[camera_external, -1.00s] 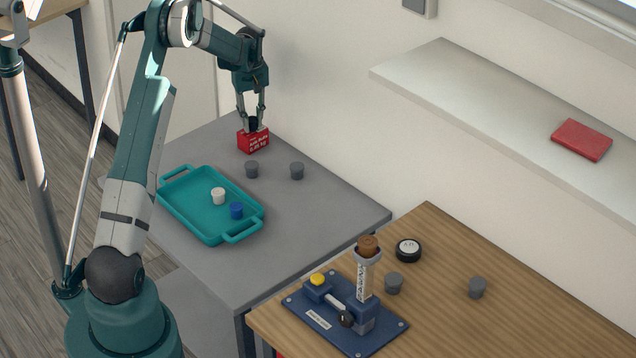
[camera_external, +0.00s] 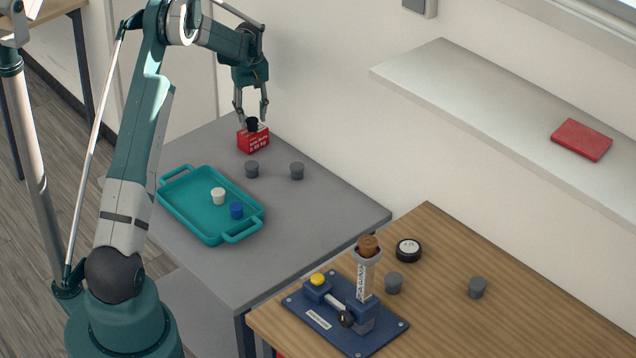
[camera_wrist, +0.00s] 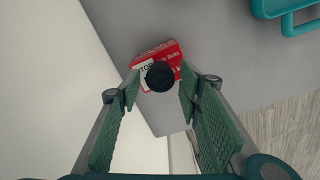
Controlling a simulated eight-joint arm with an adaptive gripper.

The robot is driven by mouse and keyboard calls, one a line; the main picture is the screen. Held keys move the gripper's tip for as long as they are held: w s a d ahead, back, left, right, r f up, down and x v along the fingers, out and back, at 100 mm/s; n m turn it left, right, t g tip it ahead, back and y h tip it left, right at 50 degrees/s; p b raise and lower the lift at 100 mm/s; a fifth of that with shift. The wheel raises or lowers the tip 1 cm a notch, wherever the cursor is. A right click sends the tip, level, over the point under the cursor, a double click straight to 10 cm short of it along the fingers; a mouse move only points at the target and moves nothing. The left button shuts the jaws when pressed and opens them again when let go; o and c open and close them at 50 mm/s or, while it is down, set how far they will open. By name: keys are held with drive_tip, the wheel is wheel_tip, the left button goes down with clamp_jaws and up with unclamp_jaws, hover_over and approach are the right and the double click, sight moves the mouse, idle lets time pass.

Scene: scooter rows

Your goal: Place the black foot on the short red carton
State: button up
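The short red carton (camera_external: 253,142) stands near the back corner of the grey table; its red and white label also shows in the wrist view (camera_wrist: 171,52). The black foot (camera_external: 252,124) rests on top of the carton, and in the wrist view (camera_wrist: 160,77) it appears as a dark round shape over the carton. My gripper (camera_external: 251,113) is open just above the carton. In the wrist view its two green-padded fingers (camera_wrist: 160,92) stand apart on both sides of the foot, with gaps visible between.
Two grey feet (camera_external: 252,169) (camera_external: 297,171) stand near the carton. A teal tray (camera_external: 177,212) holds a white foot (camera_external: 218,196) and a blue foot (camera_external: 237,210). A wooden table (camera_external: 440,260) carries a blue fixture (camera_external: 330,322), more grey feet and a black round piece. The grey table's right side is clear.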

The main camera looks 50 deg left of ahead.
sight(254, 120)
wheel_tip(254, 120, up, 10)
drive_tip(key=shift+r+p, duration=0.15)
drive_tip(key=shift+p, duration=0.15)
idle(0.8)
drive_tip(key=s+d+r+m+t, duration=0.1)
drive_tip(key=s+d+r+m, duration=0.2)
drive_tip(key=d+r, duration=1.3)
drive_tip(key=s+d+r+m+t, duration=0.1)
drive_tip(key=s+d+r, duration=0.15)
drive_tip(key=d, duration=0.35)
drive_tip(key=s+d+r+m+y, duration=0.1)
drive_tip(key=s+d+r, duration=0.1)
drive_tip(key=s+d, duration=0.3)
drive_tip(key=s+d+r+m+t, duration=0.1)
drive_tip(key=s+d+r+m, duration=0.15)
drive_tip(key=d, duration=0.45)
drive_tip(key=s+d+r+m+t, duration=0.2)
drive_tip(key=s+d, duration=1)
drive_tip(key=s, duration=0.1)
drive_tip(key=s+d+f+m+t, duration=0.1)
drive_tip(key=s+d+f+m, duration=0.1)
drive_tip(key=s+d, duration=0.3)
drive_tip(key=s+d+f+m+t+h, duration=0.1)
drive_tip(key=s+d+f, duration=0.3)
drive_tip(key=s, duration=0.6)
drive_tip(key=shift+d+m, duration=0.5)
drive_tip(key=shift+m, duration=0.05)
